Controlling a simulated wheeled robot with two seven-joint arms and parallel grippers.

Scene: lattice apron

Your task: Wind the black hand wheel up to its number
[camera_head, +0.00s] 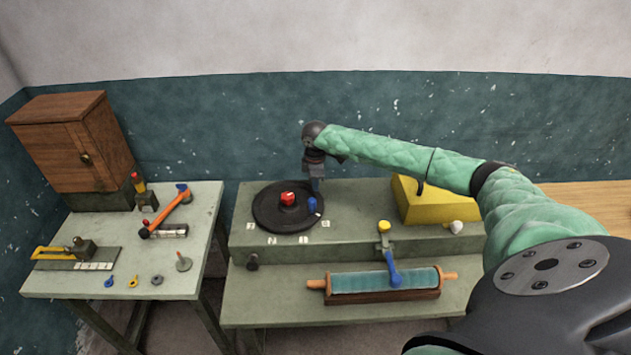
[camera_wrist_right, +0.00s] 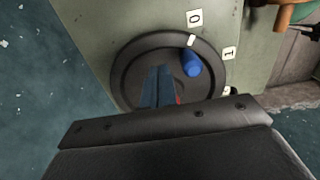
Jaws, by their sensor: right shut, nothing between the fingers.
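The black hand wheel (camera_head: 265,213) lies flat on the raised grey bench, with a red hub (camera_head: 288,198) and an upright blue knob (camera_head: 312,204) near its rim. In the wrist view the wheel (camera_wrist_right: 122,75) shows a white mark (camera_wrist_right: 192,40) on its rim beside the blue knob (camera_wrist_right: 191,63), close to the plate reading 0 (camera_wrist_right: 195,18). A plate reading 1 (camera_wrist_right: 230,53) is further round. My right gripper (camera_head: 317,189) is shut and empty above the wheel's back right side, close to the knob; its fingers (camera_wrist_right: 158,75) appear apart from the knob. My left gripper is out of view.
A yellow block (camera_head: 440,205) stands right of the wheel. The left table (camera_head: 120,265) holds tools and a wooden cabinet (camera_head: 70,140).

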